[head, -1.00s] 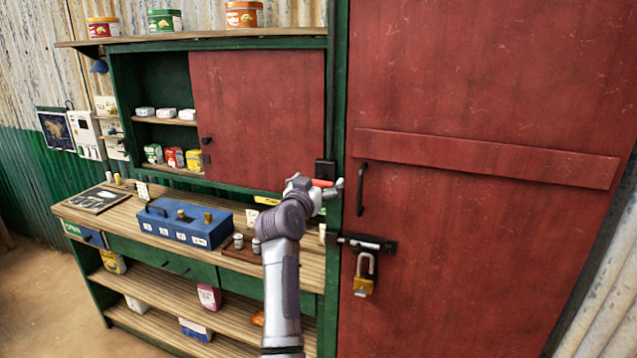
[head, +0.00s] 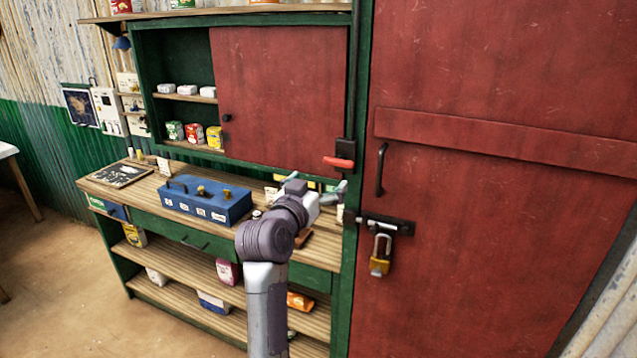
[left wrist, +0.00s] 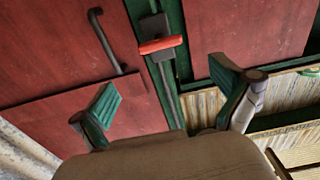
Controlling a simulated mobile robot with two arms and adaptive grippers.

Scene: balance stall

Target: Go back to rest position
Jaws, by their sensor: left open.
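My left gripper (head: 318,190) is open and empty in front of the stall counter, left of the red door (head: 490,230). In the left wrist view its two fingers (left wrist: 165,105) are spread wide with nothing between them. A red-handled switch lever (head: 339,162) on a black box sits on the green post, just above the gripper and apart from it. The lever also shows beyond the fingers in the left wrist view (left wrist: 160,45). My right gripper is not in view.
A padlock (head: 380,262) hangs from the door's bolt, and a black handle (head: 381,170) is above it. A blue box (head: 205,200) stands on the wooden counter. A red sliding panel (head: 280,100) covers part of the cabinet.

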